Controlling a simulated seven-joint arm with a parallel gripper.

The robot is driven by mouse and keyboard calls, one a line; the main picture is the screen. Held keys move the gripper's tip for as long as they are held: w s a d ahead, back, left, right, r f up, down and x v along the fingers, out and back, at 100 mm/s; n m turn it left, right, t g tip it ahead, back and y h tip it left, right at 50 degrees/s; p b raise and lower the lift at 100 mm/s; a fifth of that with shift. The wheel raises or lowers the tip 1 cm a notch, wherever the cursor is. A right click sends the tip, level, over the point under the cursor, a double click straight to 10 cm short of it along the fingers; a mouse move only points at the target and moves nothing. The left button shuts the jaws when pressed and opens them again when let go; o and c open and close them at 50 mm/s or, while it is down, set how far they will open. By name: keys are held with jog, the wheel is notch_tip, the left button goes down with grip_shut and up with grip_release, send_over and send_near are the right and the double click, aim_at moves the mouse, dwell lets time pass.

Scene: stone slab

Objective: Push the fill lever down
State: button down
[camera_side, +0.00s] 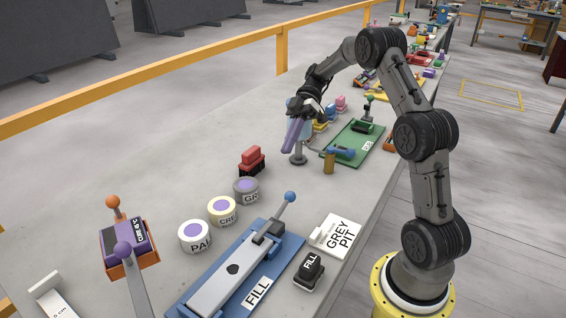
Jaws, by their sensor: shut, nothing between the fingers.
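The fill lever (277,217) is a thin grey rod with a blue ball knob (290,197) at its upper end. It slants up to the right from the far end of a blue base plate (208,309) labelled FILL. A long pale grey bar (230,275) with a dark mark runs along that plate. My gripper (295,137) is shut and empty, pointing down with lavender fingers. It is beyond the lever in the picture, apart from the knob, near a small round grey stand (298,159). The stand partly hides behind the fingers.
A black FILL block (309,268) and a white GREY PIT block (337,236) stand right of the base. Labelled round tubs (195,236) and a red block (252,160) stand left. A green plate (355,145) lies beyond.

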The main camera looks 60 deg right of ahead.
jog(key=shift+v, duration=1.3)
jog(key=s+a+r+n+h, duration=0.2)
jog(key=s+a+r+h, duration=0.55)
jog(key=a+r, duration=0.7)
jog(key=s+a+f+m+t+h, duration=0.1)
jog(key=s+a+f+m, duration=0.1)
jog(key=s, duration=0.4)
jog(key=s+a+f+m+t+h, duration=0.1)
jog(key=s+a+f+m+t, duration=0.1)
jog(key=s, duration=0.4)
jog(key=s+d+f+m+t+h, duration=0.1)
jog(key=d+f+m+t, duration=0.3)
jog(key=m, duration=0.7)
jog(key=shift+s+f+h, duration=0.35)
jog(key=shift+f+h, duration=0.4)
jog(key=shift+f, duration=0.15)
